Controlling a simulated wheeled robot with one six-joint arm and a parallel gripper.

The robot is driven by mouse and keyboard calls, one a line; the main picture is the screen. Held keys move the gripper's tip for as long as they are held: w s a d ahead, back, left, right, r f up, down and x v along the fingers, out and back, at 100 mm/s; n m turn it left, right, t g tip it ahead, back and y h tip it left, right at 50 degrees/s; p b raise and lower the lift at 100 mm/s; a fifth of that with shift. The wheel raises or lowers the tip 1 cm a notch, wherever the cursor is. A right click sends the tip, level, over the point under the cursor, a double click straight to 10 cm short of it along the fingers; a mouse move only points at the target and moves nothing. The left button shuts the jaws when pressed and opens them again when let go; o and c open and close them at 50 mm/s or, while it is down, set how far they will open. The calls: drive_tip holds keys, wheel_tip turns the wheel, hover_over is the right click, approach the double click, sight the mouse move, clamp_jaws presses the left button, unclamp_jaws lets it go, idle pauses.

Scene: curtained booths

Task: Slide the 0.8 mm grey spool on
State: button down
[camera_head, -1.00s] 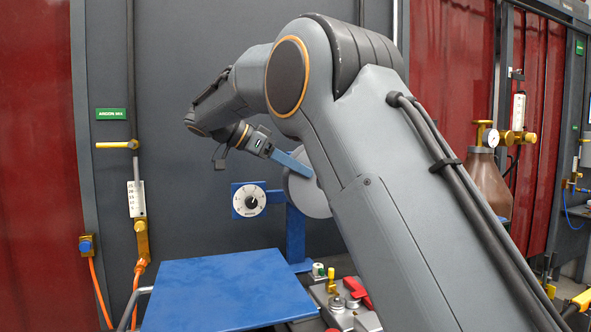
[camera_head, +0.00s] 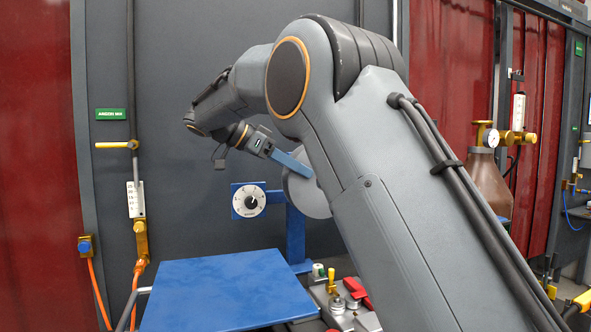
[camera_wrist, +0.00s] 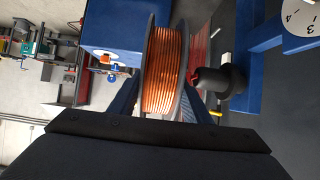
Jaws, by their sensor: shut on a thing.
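My gripper (camera_wrist: 160,92) is shut on a spool (camera_wrist: 164,70) wound with copper-coloured wire between dark grey flanges. In the head view my gripper's blue fingers (camera_head: 290,162) reach to the spool's pale grey round face (camera_head: 301,192), partly hidden behind my arm. A black spindle (camera_wrist: 218,81) on a blue stand (camera_wrist: 252,75) is just right of the spool in the wrist view. The spool looks beside the spindle, not around it; whether they touch is unclear. The stand's blue post (camera_head: 296,238) shows in the head view. I cannot read a wire size.
A white dial (camera_head: 249,201) on a blue plate is left of the post. A blue tabletop (camera_head: 228,288) lies below, with small tools and a red item (camera_head: 357,291) at its right. A dark wall panel stands behind. Gas fittings (camera_head: 140,235) are at left.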

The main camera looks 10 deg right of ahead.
drive_tip(key=w+a+p, duration=0.1)
drive_tip(key=w+p, duration=0.3)
drive_tip(key=w, duration=0.2)
drive_tip(key=shift+r, duration=0.2)
idle(2.7)
drive_tip(key=shift+w+a+p, duration=0.25)
drive_tip(key=shift+w+p, duration=0.85)
drive_tip(key=shift+p, duration=0.25)
drive_tip(key=shift+w+a+p, duration=0.25)
drive_tip(key=shift+w+p, duration=0.8)
drive_tip(key=shift+p, duration=0.3)
drive_tip(key=c, duration=0.9)
unclamp_jaws()
drive_tip(key=shift+f, duration=0.25)
